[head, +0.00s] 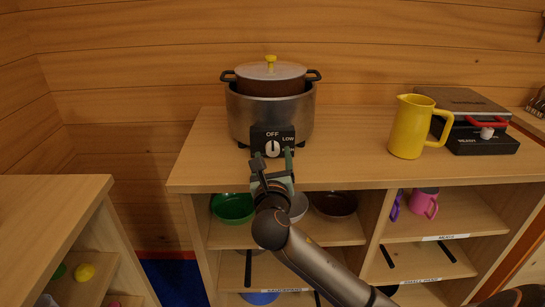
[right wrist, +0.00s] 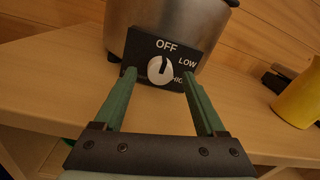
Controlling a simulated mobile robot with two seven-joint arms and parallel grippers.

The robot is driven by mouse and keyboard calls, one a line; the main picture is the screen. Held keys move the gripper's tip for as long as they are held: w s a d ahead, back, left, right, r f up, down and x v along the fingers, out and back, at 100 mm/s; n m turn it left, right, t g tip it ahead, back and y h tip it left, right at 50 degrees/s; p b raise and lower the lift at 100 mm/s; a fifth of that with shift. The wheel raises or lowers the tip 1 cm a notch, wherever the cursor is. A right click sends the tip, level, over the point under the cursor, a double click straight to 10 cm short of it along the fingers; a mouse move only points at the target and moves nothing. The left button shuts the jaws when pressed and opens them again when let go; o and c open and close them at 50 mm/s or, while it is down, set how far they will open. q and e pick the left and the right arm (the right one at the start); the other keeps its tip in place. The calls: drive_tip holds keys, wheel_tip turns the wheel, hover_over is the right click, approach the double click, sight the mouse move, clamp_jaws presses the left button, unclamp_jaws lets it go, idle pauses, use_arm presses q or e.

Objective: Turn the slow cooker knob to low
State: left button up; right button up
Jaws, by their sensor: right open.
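Contact cannot be told. My left gripper is not in view.
Shelves below hold a green bowl (head: 232,208) and pink mug (head: 424,203). The counter between cooker and pitcher is clear.

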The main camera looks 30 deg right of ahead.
drive_tip(key=shift+x, duration=0.85)
drive_tip(key=shift+c, duration=0.2)
clamp_jaws()
